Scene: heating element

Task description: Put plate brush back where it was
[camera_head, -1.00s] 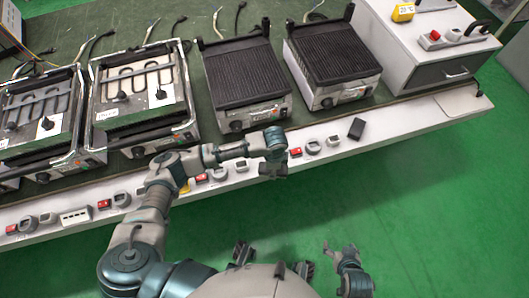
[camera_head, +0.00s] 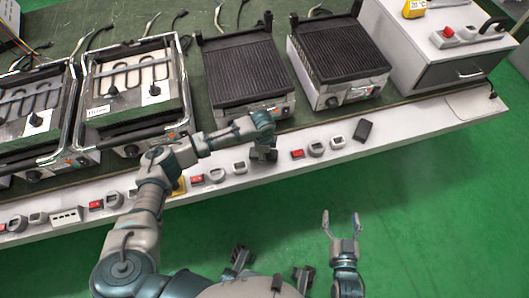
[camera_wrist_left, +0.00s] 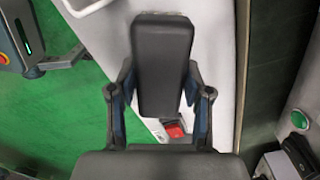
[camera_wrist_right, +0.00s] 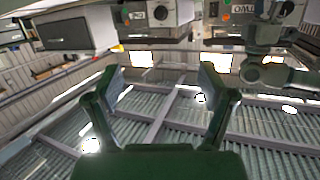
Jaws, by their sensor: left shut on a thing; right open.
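A black block-shaped thing, which I take to be the plate brush (camera_wrist_left: 163,60), sits between the fingers of my left gripper (camera_wrist_left: 160,97) in the left wrist view. My left gripper (camera_head: 263,153) is shut on it, over the bench's front strip. In the head view the brush is hard to tell from the dark fingers. The grills nearest to it are a black ribbed one (camera_head: 243,68) and another at its right (camera_head: 340,50). My right gripper (camera_head: 341,221) is open and empty over the green floor, in front of the bench.
A small black box (camera_head: 363,131) lies on the bench front at the right. Red switches (camera_head: 297,153) and grey knobs line the white strip. Two grills with bare heating elements (camera_head: 135,80) stand at the left. A white drawer unit (camera_head: 450,62) stands at the right.

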